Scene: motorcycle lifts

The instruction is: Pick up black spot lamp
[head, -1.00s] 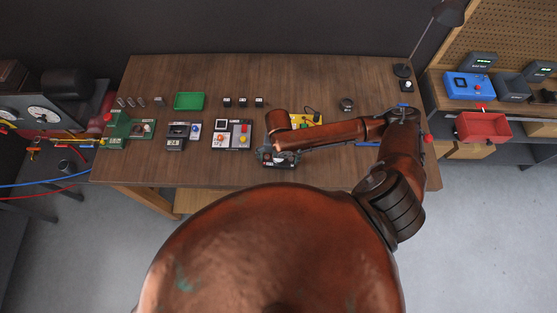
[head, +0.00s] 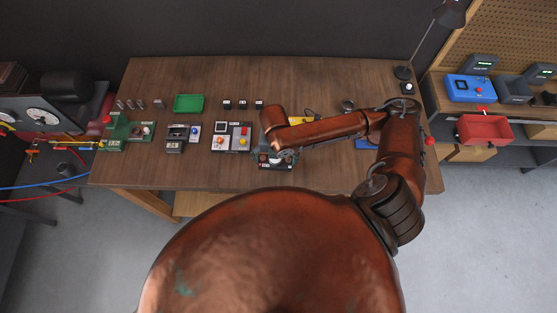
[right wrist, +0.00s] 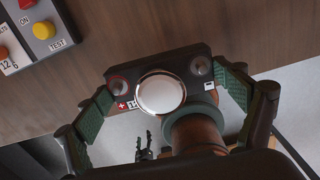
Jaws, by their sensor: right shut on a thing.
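A black unit with a round pale lens, which looks like the black spot lamp (right wrist: 161,94), sits between the green-padded fingers of my right gripper (right wrist: 168,100) in the right wrist view. It has a knob at each end and a red plus mark.
The wooden table (head: 230,75) holds a switch panel (head: 231,137), a meter box (head: 176,138), a green tray (head: 188,103) and a yellow device (head: 301,115) partly behind my arm. A desk lamp (head: 450,14) stands at the back right. The table's back middle is clear.

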